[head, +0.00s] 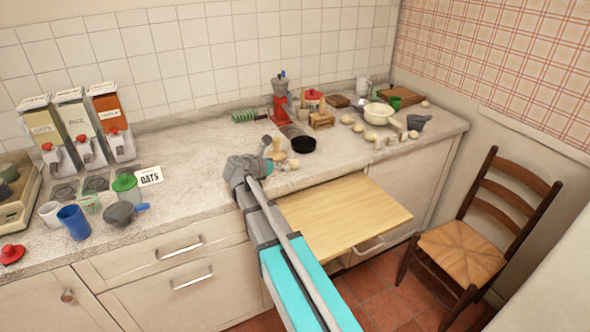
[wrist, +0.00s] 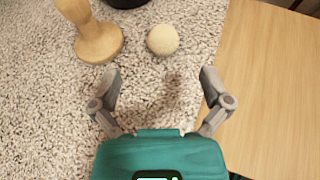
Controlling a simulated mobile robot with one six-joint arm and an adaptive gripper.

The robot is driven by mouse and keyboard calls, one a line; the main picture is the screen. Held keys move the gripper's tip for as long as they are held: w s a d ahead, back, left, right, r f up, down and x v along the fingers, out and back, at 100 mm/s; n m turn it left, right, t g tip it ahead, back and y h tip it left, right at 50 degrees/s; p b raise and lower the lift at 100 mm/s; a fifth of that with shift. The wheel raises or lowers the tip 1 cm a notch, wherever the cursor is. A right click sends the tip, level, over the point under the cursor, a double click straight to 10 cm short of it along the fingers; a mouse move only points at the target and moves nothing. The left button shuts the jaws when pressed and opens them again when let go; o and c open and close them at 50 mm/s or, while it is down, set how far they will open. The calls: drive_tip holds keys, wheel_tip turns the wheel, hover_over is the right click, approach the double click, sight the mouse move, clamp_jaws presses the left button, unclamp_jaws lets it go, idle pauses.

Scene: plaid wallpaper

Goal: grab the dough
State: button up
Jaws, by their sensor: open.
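A round, pale beige ball that looks like dough (wrist: 162,40) lies on the speckled counter in the wrist view. It is just beyond my open gripper (wrist: 162,80), roughly centred between the fingertips and not touching them. In the head view a small pale ball (head: 293,163), seemingly the same one, lies near the front edge of the counter, beside the end of my arm. The fingers are empty in the wrist view; they are hard to make out in the head view. Several other pale, dough-like balls (head: 370,136) lie farther right around a cream bowl (head: 378,113).
A wooden stamp-like tool (wrist: 98,40) stands left of the ball, with a black bowl (head: 303,145) behind. A pulled-out wooden board (head: 345,215) lies right of my gripper, beyond the counter edge. Dispensers (head: 110,120) and cups stand left. A chair (head: 465,250) stands right.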

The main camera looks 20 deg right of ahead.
sight(294, 166)
drive_tip(key=shift+b+x, duration=0.4)
drive_tip(key=shift+x, duration=1.2)
drive_tip(key=shift+s+b+x, duration=0.2)
drive_tip(key=shift+b+x, duration=0.75)
drive_tip(key=shift+x, duration=1.65)
drive_tip(key=c, duration=1.2)
